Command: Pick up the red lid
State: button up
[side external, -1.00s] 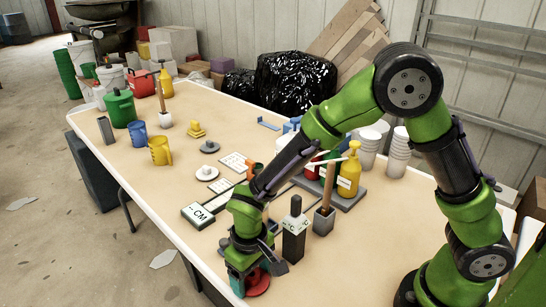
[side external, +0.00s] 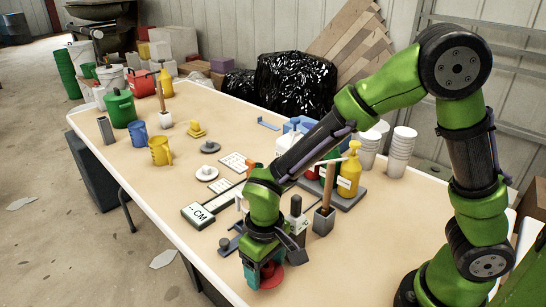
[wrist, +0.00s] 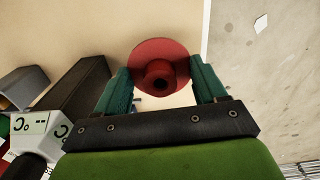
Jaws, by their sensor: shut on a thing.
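The red lid (wrist: 152,50) is a round disc with a raised, dark-centred knob. In the wrist view it sits between the teal fingers of my gripper (wrist: 163,78), which is shut on it. In the side view the lid (side external: 271,279) shows partly, behind and beside the fingers of my gripper (side external: 260,273) near the table's front edge. The fingers hide some of it. I cannot tell for sure whether the lid is clear of the tabletop.

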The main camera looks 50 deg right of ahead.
jog(key=s+d, duration=0.2)
jog(key=s, duration=0.1)
jog(key=s+d, duration=0.2)
jog(key=s, duration=0.1)
jog(key=s+d+r, duration=0.1)
jog(key=s+d, duration=0.1)
jog(key=s, duration=0.2)
jog(key=shift+s+r, duration=0.1)
jog(key=shift+s+d+r, duration=0.15)
jog(key=shift+s, duration=0.1)
notch_tip(320, 180, up, 15)
jog(key=w+d, duration=0.2)
jog(key=w, duration=1)
jog(key=w+d, duration=0.2)
jog(key=w, duration=1.1)
notch_tip(320, 180, down, 10)
jog(key=shift+s+a, duration=0.2)
jog(key=shift+s, duration=0.15)
jog(key=shift+f, duration=0.6)
